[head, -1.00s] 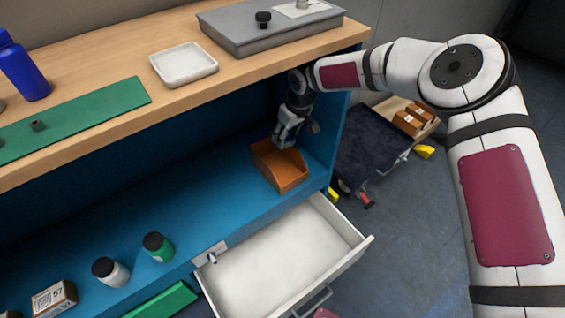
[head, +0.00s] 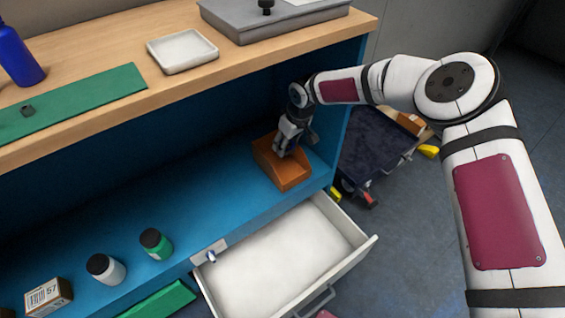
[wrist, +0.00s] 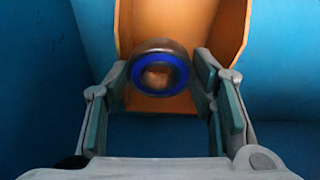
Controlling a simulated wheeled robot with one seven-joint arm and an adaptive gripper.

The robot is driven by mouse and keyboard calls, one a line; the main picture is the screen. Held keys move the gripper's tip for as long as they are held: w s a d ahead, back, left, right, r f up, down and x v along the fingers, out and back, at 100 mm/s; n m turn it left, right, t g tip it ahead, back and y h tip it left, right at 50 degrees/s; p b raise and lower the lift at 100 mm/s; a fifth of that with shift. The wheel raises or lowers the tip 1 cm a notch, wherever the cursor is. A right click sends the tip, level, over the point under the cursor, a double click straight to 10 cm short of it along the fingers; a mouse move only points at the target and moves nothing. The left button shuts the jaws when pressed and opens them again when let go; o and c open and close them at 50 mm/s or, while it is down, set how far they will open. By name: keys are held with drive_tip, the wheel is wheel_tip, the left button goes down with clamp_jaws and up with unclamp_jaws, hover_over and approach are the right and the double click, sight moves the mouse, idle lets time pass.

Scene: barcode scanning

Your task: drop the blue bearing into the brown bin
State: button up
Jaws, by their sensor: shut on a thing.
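The blue bearing (wrist: 157,86), a metal ring with a blue inner band, is held between the two fingers of my gripper (wrist: 160,88) in the wrist view. The brown bin (wrist: 180,20) is an open orange-brown tray just beyond the bearing in that view. In the head view the bin (head: 287,178) sits at the right end of the blue shelf. My gripper (head: 283,150) is low at the bin's back part, and the bearing is hidden there. I cannot tell how far above the bin floor the bearing is.
The wooden top (head: 110,75) overhangs the shelf (head: 190,190). An open white drawer (head: 280,255) juts out below the bin. A dark cart (head: 375,145) stands at the right.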

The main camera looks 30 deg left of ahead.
drive_tip(key=o, duration=1.4)
drive_tip(key=shift+o, duration=0.2)
drive_tip(key=v, duration=0.5)
drive_tip(key=shift+d+r, duration=0.15)
drive_tip(key=shift+d, duration=0.2)
drive_tip(key=s+d, duration=0.3)
drive_tip(key=d, duration=0.7)
drive_tip(key=shift+s+d, duration=0.25)
drive_tip(key=shift+d, duration=0.15)
